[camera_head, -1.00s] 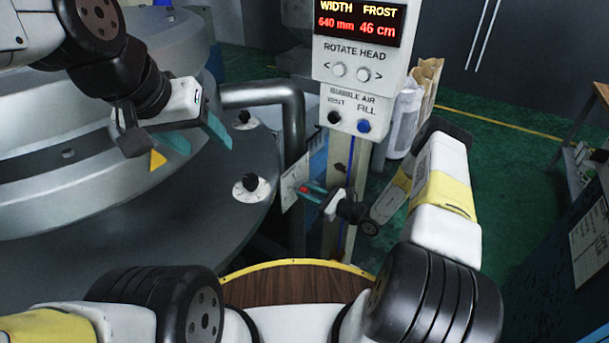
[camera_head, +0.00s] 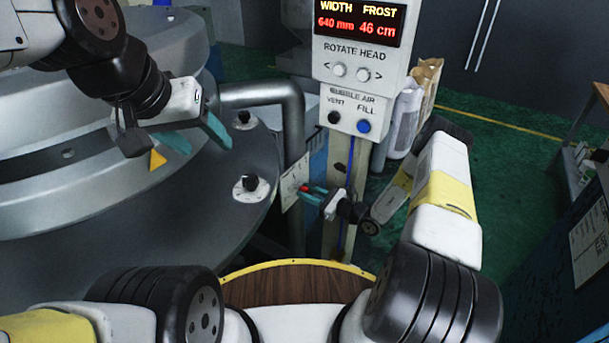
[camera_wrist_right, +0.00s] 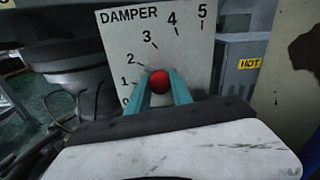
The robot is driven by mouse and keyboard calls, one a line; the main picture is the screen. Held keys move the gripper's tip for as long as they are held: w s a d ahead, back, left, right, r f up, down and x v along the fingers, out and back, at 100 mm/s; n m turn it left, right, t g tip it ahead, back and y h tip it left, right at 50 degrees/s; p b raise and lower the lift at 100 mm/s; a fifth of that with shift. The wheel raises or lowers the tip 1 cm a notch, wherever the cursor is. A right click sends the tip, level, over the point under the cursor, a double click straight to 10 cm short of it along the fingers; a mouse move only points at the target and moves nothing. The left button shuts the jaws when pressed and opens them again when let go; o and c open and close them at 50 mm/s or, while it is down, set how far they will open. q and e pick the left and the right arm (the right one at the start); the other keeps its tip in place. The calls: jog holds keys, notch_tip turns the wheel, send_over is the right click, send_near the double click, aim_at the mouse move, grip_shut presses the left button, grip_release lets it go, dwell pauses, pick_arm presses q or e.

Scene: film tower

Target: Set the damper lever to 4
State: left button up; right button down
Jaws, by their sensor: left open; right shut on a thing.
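The damper plate (camera_wrist_right: 157,35) fills the middle of the right wrist view, a white scale with numbers rising from 0 at lower left to 5 at upper right. The red lever knob (camera_wrist_right: 159,82) sits between the teal fingers of my right gripper (camera_wrist_right: 160,92), which is shut on it. The knob is just right of marks 1 and 2; the lever's shaft is hidden, so its exact reading cannot be told. In the head view the plate (camera_head: 293,184) stands left of my right gripper (camera_head: 312,194). My left gripper (camera_head: 196,140) is open and empty at upper left.
A control panel (camera_head: 357,72) on a post (camera_head: 338,230) stands above my right gripper. A grey pipe (camera_head: 293,110) runs behind the plate. A round grey machine (camera_head: 110,250) with black knobs fills the left. A box marked HOT (camera_wrist_right: 243,62) is right of the plate.

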jog(key=w+r+m, duration=0.1)
jog(key=m, duration=0.1)
jog(key=d+r+m, duration=0.1)
jog(key=m, duration=0.1)
jog(key=shift+w+r, duration=0.1)
jog(key=shift+w, duration=0.3)
jog(key=c, duration=1.1)
grip_release()
jog(key=shift+c, duration=0.2)
jog(key=shift+d, duration=0.1)
jog(key=v, duration=0.7)
jog(key=shift+s+d, duration=0.25)
jog(key=shift+c, duration=0.5)
